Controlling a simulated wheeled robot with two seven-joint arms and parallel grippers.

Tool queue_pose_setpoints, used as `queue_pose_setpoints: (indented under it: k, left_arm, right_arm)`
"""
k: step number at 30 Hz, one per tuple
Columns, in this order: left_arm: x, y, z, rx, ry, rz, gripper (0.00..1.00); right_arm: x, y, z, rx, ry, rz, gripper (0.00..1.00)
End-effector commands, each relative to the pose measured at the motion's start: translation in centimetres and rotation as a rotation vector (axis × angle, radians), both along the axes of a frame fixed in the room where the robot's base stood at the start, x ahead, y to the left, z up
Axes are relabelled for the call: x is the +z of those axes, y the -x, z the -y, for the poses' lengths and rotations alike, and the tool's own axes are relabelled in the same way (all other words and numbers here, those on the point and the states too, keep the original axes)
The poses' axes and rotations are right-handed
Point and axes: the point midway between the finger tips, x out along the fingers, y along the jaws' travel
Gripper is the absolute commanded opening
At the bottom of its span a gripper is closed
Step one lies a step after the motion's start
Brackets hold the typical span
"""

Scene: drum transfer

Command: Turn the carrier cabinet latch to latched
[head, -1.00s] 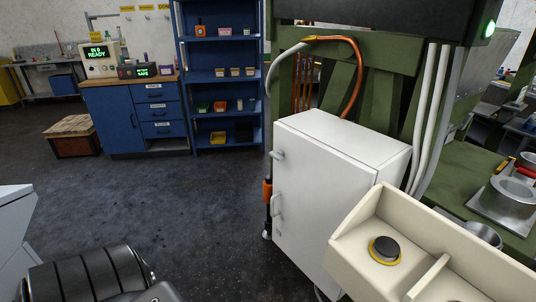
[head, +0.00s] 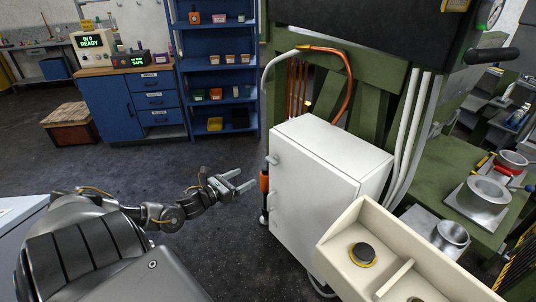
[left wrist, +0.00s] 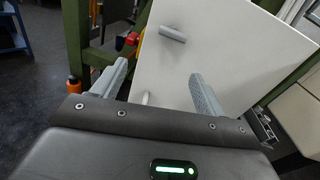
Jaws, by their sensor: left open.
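The white carrier cabinet (head: 320,155) stands right of centre in the head view, its door facing left. A short grey latch knob (head: 274,160) sticks out near the top of the door; it also shows in the left wrist view (left wrist: 172,33), lying nearly level with a slight tilt. A pale door handle sits lower and is partly visible in the left wrist view (left wrist: 145,98). My left gripper (head: 246,180) is open and empty, left of the door and apart from it. Its two fingers (left wrist: 158,70) point at the door, below the latch. My right gripper is out of view.
An orange and black part (head: 264,183) is beside the cabinet's left edge. A cream tray (head: 345,235) with a dark button juts out in front of the cabinet. A green frame with pipes rises behind. The floor (head: 120,175) to the left is clear.

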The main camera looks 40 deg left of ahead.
Motion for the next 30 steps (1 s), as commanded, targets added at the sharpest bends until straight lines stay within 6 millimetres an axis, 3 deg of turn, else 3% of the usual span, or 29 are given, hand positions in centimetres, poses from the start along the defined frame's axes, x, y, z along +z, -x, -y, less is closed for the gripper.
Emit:
queue_pose_setpoints:
  k: [1,4,13,30]
  left_arm:
    - [1.5,-0.1,0.5,-0.023,-0.042,0.018,0.73]
    - [2.8,-0.2,1.0,-0.047,-0.092,0.044,0.73]
    - [3.1,-1.2,1.2,-0.049,-0.103,0.053,0.73]
    - [3.2,-9.7,2.5,-0.048,-0.102,0.052,0.73]
  right_arm:
    - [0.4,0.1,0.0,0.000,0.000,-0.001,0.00]
    - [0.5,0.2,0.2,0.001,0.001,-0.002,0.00]
    - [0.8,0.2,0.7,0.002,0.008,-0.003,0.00]
    - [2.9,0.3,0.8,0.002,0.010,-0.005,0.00]
